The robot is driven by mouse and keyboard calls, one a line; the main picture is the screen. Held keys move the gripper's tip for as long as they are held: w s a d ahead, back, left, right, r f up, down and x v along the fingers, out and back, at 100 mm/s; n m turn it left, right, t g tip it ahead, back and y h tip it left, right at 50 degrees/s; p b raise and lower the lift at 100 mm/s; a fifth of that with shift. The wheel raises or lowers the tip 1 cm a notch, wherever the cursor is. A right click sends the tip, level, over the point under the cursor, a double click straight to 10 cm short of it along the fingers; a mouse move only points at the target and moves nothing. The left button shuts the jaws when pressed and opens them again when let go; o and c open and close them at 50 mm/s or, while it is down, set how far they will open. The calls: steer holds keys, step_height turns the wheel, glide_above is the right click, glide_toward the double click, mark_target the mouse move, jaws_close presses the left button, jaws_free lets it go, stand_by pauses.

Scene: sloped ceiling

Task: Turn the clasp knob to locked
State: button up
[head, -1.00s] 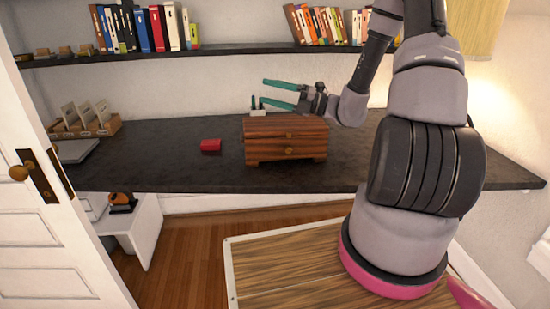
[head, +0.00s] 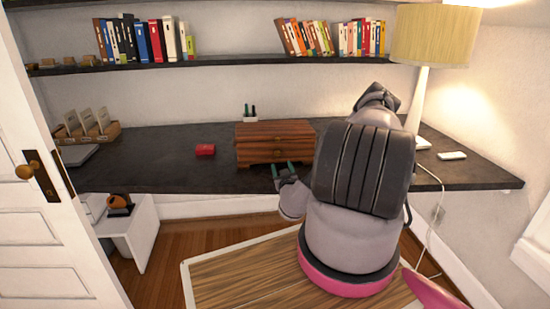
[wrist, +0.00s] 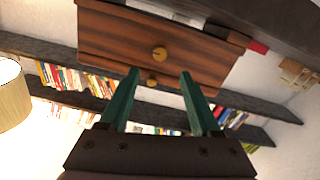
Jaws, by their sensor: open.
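The wooden box (head: 262,145) stands on the dark desk. Its front shows close up in the wrist view (wrist: 110,35), which looks upside down. A round brass knob (wrist: 160,53) is on the front, and a smaller brass knob (wrist: 152,82) shows near the box's upper edge. I cannot tell from its look whether the clasp is locked. My gripper (head: 283,172) is open and empty, low in front of the box near the desk's front edge. In the wrist view its green fingers (wrist: 160,73) point toward the box front, apart from both knobs.
A small red object (head: 205,150) lies left of the box, and a pen holder (head: 250,113) stands behind it. A lamp (head: 435,40) stands to the right. Book-filled shelves (head: 220,60) run above the desk (head: 160,170). The desk left of the box is mostly clear.

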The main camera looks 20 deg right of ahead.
mark_target(278, 154)
steer(key=x, duration=0.9)
steer(key=shift+w, duration=0.3)
jaws_close()
